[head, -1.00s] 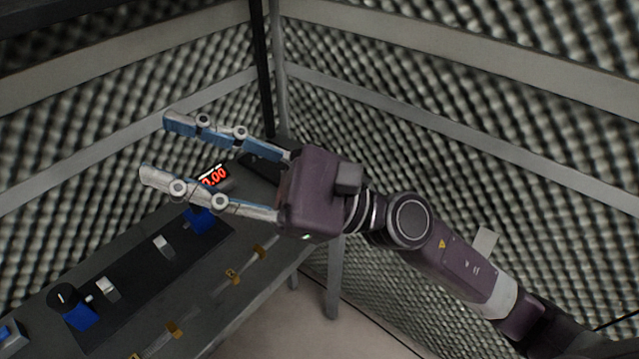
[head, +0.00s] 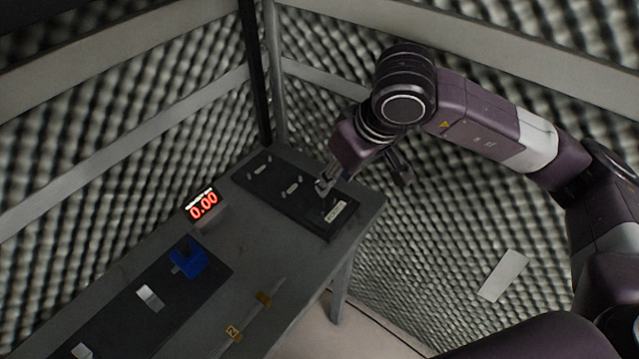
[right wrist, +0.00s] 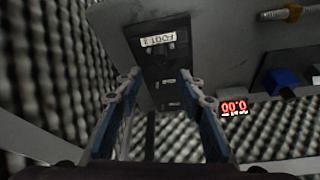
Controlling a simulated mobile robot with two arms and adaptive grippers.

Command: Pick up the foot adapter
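A black board (head: 280,187) lies at the far end of the grey table, with several small pegs and white labels. Its nearest label (head: 336,212) also shows in the right wrist view (right wrist: 158,39), where it reads upside down as FOOT with a number. I cannot clearly make out a foot adapter; any such part is dark on dark or hidden by the gripper. My right gripper (head: 323,184) points down over the board near that label. My left gripper is not in view.
A red display (head: 203,206) reading 0.00 stands left of the board. A second black board carries a blue block (head: 187,261) and light parts (head: 150,297). Foam walls and rails enclose the table.

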